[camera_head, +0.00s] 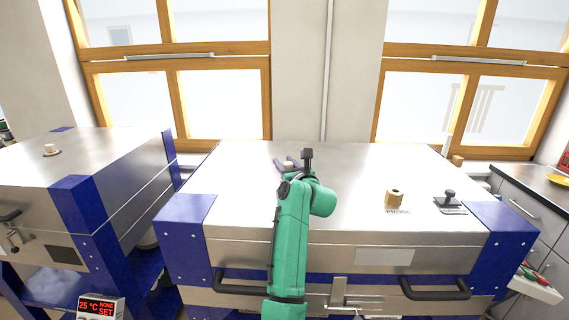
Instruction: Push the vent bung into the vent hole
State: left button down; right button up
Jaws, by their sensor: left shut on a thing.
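My left gripper (287,164) is over the far part of the big kiln's steel lid (240,190), at the end of my green arm. Its jaws are shut on a small pale thing, most likely the vent bung (288,166), which shows only in part between the fingers. The vent hole cannot be made out; the gripper and arm cover that part of the lid. I cannot tell whether the bung touches the lid or sits in the hole. My right gripper is not in view.
A brass fitting (394,198) labelled PROBE and a black knob (450,198) stand on the lid to the right. A second kiln (90,165) at the left bears a small pale plug (51,149). Windows are behind; a grey cabinet (525,205) stands at the right.

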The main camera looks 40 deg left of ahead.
pick_arm(q)
jog(key=shift+f+b, duration=1.4)
jog(key=shift+f, duration=0.45)
jog(key=shift+c, duration=2)
grip_release()
